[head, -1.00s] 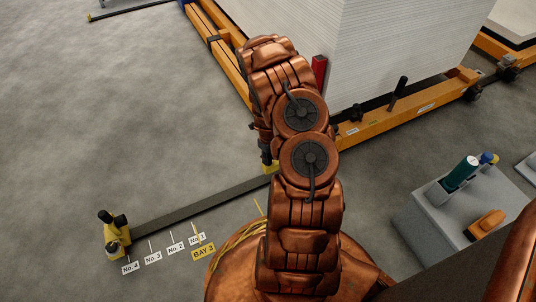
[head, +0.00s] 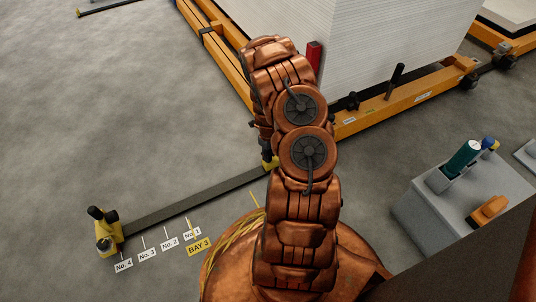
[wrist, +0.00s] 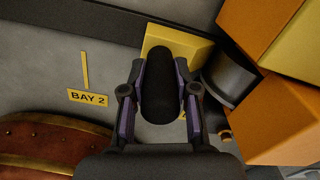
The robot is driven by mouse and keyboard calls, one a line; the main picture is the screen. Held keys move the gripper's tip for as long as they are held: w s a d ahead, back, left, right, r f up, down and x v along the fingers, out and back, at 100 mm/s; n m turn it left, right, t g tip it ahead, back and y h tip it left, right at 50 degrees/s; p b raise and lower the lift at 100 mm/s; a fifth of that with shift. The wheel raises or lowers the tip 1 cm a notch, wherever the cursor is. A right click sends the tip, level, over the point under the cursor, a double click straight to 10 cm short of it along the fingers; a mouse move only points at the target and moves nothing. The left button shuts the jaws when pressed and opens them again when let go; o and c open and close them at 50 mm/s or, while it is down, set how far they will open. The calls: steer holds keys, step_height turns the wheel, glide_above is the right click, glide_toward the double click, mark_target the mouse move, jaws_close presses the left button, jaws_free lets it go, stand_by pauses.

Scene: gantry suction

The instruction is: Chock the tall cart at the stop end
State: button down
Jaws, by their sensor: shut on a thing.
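The tall cart (head: 385,112) has an orange frame carrying a high white stack. My gripper (wrist: 160,88) is shut on the black grip of a yellow chock (wrist: 185,44). In the head view the chock (head: 270,163) shows as a small yellow patch by the dark floor rail, mostly behind my arm. In the wrist view the chock is close to a dark wheel (wrist: 230,76) under the cart's orange frame (wrist: 285,115). I cannot tell whether they touch. A yellow stop (head: 106,234) with black bumpers stands at the rail's left end.
The dark rail (head: 190,205) runs along the floor beside labels and a BAY 3 sign (head: 199,246). A BAY 2 sign (wrist: 88,97) shows in the wrist view. A grey stand (head: 455,215) at right holds a green-topped item and an orange block.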

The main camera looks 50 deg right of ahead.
steer(key=shift+f+b, duration=0.3)
steer(key=c, duration=0.8)
jaws_free()
steer(key=shift+r, duration=0.1)
step_height(320, 180, up, 11)
steer(key=shift+r, duration=0.45)
